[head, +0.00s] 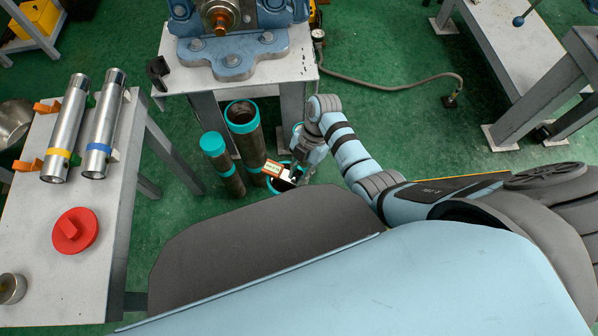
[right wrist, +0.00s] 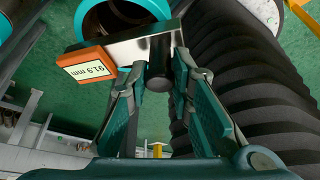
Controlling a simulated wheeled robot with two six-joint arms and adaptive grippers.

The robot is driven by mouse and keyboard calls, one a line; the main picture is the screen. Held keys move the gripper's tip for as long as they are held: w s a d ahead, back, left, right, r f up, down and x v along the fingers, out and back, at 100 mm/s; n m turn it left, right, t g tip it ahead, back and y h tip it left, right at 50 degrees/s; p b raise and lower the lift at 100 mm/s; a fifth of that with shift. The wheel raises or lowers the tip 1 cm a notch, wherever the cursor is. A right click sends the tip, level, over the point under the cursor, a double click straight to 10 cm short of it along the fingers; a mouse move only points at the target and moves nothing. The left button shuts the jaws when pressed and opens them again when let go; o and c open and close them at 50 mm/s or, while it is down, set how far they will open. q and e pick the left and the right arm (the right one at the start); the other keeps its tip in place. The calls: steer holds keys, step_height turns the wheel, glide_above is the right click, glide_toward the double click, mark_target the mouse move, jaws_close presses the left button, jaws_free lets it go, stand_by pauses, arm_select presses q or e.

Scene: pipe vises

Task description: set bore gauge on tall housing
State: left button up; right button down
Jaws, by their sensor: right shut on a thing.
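The gauge is over or beside a teal-rimmed pipe (head: 281,186); contact cannot be told. Two more dark, teal-topped pipes stand upright: a wider one (head: 243,116) and a narrower one (head: 213,144). No housing is labelled, so I cannot tell which is the tall one. My left gripper is not in view.
A blue vise (head: 232,57) stands on a grey table (head: 304,66) behind the pipes. The left bench (head: 35,220) carries two silver cylinders (head: 66,130) and a red disc (head: 76,231). A hose (head: 385,84) crosses the green floor. Another table (head: 515,50) stands at right.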

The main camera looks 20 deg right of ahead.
steer(key=shift+f, duration=0.25)
steer(key=c, duration=1.3)
jaws_free()
steer(key=shift+c, duration=0.2)
steer(key=shift+r, duration=0.1)
step_height(320, 180, up, 7)
steer(key=p, duration=0.7)
steer(key=shift+p, duration=0.35)
